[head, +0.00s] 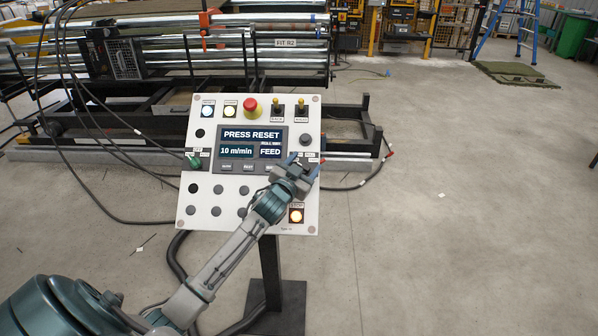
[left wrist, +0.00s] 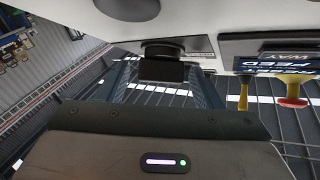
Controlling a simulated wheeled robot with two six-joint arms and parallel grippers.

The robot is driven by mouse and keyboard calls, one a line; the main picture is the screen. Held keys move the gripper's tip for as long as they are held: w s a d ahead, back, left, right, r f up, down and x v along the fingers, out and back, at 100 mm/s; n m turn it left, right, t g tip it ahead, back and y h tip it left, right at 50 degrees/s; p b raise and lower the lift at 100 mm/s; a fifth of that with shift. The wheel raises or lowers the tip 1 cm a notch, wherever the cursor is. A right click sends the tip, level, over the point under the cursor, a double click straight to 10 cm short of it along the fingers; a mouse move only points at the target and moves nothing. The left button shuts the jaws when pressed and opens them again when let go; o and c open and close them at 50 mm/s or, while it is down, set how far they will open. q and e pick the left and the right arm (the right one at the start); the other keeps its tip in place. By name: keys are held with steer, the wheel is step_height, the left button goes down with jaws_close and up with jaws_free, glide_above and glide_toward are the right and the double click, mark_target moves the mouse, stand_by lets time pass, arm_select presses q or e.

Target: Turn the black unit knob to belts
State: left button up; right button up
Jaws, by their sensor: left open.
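The control panel (head: 226,222) is a white tilted board on a black post, with a screen (head: 250,141) reading "PRESS RESET", "10 m/min" and "FEED". My left gripper (head: 305,164) is at the panel's right side, below and right of the screen, and hides most of what is under it. In the left wrist view, a black knob (left wrist: 163,65) stands out from the panel between the open fingers of the left gripper (left wrist: 164,82). I cannot tell whether the fingers touch it. The knob's labels and pointing direction are not readable. My right gripper is not in view.
A red emergency button (head: 250,106) and two toggle switches (head: 276,108) sit along the panel top.

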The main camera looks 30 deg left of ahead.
arm_select(q)
steer(key=s+d+b, duration=0.1)
steer(key=s+b, duration=0.1)
steer(key=s, duration=0.8)
steer(key=shift+s+d, duration=0.2)
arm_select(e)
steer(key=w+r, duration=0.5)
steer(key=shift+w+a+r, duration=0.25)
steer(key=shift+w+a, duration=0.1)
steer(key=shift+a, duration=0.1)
arm_select(q)
steer(key=shift+f, duration=0.15)
